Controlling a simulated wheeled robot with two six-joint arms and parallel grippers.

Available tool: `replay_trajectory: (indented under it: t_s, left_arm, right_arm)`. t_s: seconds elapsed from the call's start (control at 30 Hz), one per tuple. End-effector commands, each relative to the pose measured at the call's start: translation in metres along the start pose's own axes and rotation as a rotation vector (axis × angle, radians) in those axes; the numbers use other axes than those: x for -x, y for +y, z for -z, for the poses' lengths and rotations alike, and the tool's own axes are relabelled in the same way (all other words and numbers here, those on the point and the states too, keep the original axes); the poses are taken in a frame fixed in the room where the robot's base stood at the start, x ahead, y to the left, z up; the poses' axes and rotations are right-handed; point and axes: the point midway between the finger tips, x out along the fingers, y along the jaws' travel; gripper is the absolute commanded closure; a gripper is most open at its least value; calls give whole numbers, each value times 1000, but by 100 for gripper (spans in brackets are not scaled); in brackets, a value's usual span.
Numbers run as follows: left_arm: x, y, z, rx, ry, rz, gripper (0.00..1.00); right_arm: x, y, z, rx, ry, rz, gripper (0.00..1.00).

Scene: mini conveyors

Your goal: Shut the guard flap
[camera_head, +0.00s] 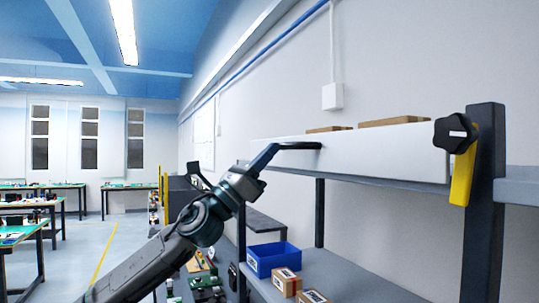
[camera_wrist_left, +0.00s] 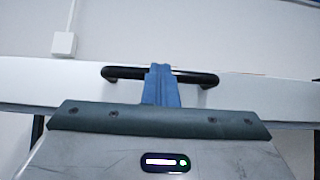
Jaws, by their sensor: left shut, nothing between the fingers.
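The guard flap appears to be the long white panel (camera_head: 370,155) along the upper shelf, with a black bar handle (camera_head: 303,145) on its face. My left gripper (camera_head: 272,153) is shut and empty, with its fingertips at the left end of the handle in the head view. In the left wrist view, the closed blue-grey fingers (camera_wrist_left: 161,82) overlap the middle of the handle (camera_wrist_left: 125,73), with the white panel (camera_wrist_left: 60,92) behind. I cannot tell whether they touch it. My right gripper is not in view.
A dark post (camera_head: 484,200) with a black knob (camera_head: 454,133) and a yellow strip (camera_head: 463,176) stands at the right. Cardboard boxes (camera_head: 394,121) show above the panel. A blue bin (camera_head: 272,259) and small boxes (camera_head: 286,281) sit on the lower shelf (camera_head: 350,280).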

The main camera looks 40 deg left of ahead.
Motion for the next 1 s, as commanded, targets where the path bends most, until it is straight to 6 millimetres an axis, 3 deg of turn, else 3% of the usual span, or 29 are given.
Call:
replay_trajectory:
  t_s: [0.3,1.0]
  left_arm:
    - [-5,1,-7,-4,85,-2,100]
    - [-4,1,-6,3,112,1,100]
  right_arm:
    - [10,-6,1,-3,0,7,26]
    - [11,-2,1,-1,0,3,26]
